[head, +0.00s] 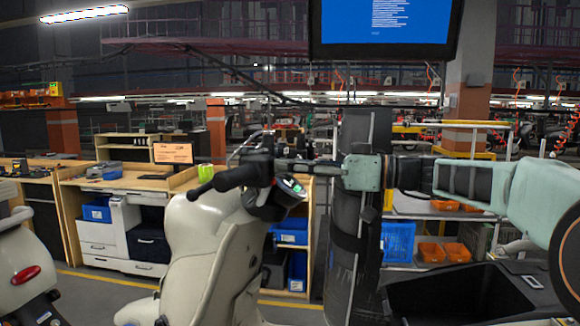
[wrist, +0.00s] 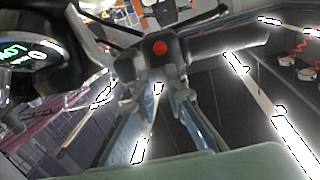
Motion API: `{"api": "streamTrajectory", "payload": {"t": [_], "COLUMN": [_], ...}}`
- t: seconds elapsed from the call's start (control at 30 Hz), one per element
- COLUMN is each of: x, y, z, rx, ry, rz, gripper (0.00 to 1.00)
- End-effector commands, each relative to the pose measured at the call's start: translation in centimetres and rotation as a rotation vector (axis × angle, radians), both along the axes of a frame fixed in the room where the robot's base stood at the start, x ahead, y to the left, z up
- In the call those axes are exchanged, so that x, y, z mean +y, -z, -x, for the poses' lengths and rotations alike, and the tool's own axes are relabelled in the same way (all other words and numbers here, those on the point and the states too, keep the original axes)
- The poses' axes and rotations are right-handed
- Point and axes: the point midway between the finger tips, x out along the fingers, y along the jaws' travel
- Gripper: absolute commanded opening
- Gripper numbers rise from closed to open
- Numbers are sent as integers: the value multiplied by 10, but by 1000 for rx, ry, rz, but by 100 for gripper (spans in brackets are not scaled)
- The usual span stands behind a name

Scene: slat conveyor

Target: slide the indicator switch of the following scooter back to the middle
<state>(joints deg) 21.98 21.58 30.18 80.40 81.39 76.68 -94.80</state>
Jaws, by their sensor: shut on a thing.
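The beige scooter (head: 205,245) stands in the middle of the head view, with its black handlebar grip (head: 228,178) and lit display (head: 292,186) facing me. My gripper (head: 280,165) reaches in from the right at the handlebar. In the wrist view the black switch housing (wrist: 150,62) carries a round red button (wrist: 159,47). My gripper's two fingertips (wrist: 153,88) sit on either side of the lower part of this housing and are shut on it. The indicator switch cannot be made out; the fingers and housing may hide it.
Another scooter's rear with a red lamp (head: 25,275) stands at the far left. A wooden workbench (head: 130,182) is behind. A dark pillar (head: 352,220) stands just right of the scooter. Blue (head: 398,241) and orange bins (head: 456,252) sit on shelves at right.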

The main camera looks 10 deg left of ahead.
Motion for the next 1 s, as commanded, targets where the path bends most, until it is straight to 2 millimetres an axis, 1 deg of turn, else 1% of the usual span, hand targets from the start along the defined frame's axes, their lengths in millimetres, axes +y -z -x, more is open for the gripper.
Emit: {"api": "streamTrajectory", "payload": {"t": [0.37, 0.6, 1.0], "x": [0, 0, 1], "y": [1, 4, -1], "z": [1, 6, 9], "rx": [-2, -4, 0], "ry": [1, 1, 0], "rz": [0, 0, 0], "gripper": [0, 0, 0]}}
